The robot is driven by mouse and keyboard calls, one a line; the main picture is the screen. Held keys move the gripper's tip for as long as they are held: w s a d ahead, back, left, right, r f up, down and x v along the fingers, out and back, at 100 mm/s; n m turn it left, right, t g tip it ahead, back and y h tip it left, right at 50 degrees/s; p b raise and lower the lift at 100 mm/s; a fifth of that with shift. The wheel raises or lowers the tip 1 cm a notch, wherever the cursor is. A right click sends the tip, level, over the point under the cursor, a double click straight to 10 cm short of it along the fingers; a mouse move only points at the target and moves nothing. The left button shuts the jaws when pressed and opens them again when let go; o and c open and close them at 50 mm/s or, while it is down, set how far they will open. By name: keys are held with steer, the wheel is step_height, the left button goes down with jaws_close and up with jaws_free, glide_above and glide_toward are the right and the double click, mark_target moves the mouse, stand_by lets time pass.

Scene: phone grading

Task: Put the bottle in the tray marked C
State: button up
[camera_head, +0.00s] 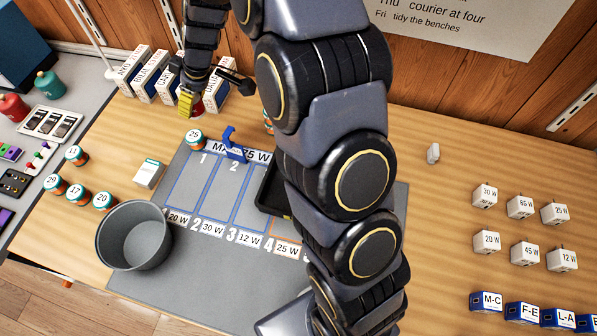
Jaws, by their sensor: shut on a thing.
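My gripper (188,102) hangs near the back left of the bench, in front of the white boxes, with a yellow fingertip showing. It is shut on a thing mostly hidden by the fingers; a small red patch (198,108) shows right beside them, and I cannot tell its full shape. A red bottle (12,108) and a teal bottle (49,86) stand on the grey surface at the far left. A black tray (268,190) lies on the grey mat, partly behind my arm. No tray letter C is readable.
Lettered white boxes (146,78) stand along the back. Numbered jars (103,201), a small white box (149,173) and a grey pot (133,236) are at left. The grey mat (200,265) has numbered slots and a blue clip (234,147). Chargers (487,242) and blue blocks (487,301) are at right.

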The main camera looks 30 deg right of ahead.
steer(key=s+d+n, duration=0.2)
steer(key=s+d, duration=1.3)
steer(key=d, duration=0.3)
steer(key=shift+g+y, duration=0.3)
steer(key=f, duration=1.2)
steer(key=shift+s+a+f, duration=0.1)
steer(key=shift+s, duration=0.2)
steer(key=shift+f, duration=2.3)
steer(key=shift+f, duration=0.1)
steer(key=o, duration=1)
